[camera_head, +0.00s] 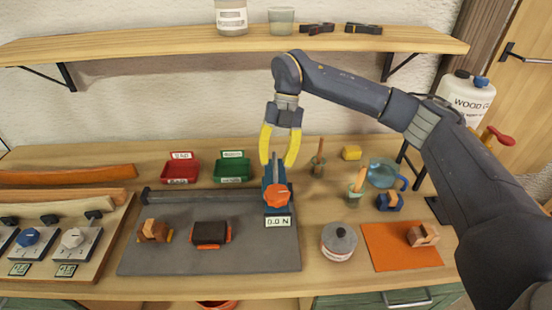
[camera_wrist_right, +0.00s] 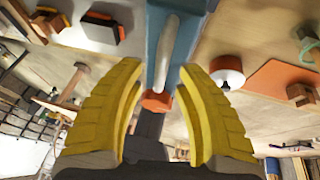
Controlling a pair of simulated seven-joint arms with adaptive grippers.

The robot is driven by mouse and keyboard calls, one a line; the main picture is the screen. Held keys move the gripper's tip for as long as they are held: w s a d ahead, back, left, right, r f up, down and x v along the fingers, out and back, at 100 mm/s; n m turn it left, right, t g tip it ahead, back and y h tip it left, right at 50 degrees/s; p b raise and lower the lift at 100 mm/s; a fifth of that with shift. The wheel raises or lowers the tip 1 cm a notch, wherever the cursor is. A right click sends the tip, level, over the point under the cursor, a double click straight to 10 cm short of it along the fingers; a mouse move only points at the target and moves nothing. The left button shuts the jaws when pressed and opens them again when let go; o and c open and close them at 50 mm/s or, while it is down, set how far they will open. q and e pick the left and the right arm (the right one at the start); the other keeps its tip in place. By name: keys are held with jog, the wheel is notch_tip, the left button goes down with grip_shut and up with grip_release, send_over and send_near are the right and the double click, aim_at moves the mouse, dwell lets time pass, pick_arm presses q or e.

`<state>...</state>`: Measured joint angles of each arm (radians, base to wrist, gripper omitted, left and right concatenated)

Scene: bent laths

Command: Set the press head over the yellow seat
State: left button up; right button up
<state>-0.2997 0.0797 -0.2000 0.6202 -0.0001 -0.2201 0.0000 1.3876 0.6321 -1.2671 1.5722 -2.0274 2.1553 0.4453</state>
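The press head (camera_head: 270,200) is a blue block with an orange knob (camera_head: 278,195) and a "0.0 N" label. It stands at the right end of the dark rail (camera_head: 205,196) on the grey base plate. A little yellow, apparently the yellow seat (camera_head: 168,236), shows beside a brown block at the plate's left; the rest is hidden. My right gripper (camera_head: 279,158) has yellow fingers and points down over the press head. Its fingers are apart, on either side of the grey lever. The right wrist view shows the lever (camera_wrist_right: 169,45) between the fingers (camera_wrist_right: 160,75). My left gripper is not in view.
A dark block (camera_head: 210,233) on an orange-red seat sits right of the yellow one. A red tray (camera_head: 181,171) and a green tray (camera_head: 232,169) stand behind the rail. A lidded tin (camera_head: 339,242) and an orange mat (camera_head: 390,250) lie right of the plate.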

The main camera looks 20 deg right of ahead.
jog(key=shift+o, duration=0.3)
grip_shut()
dwell(0.3)
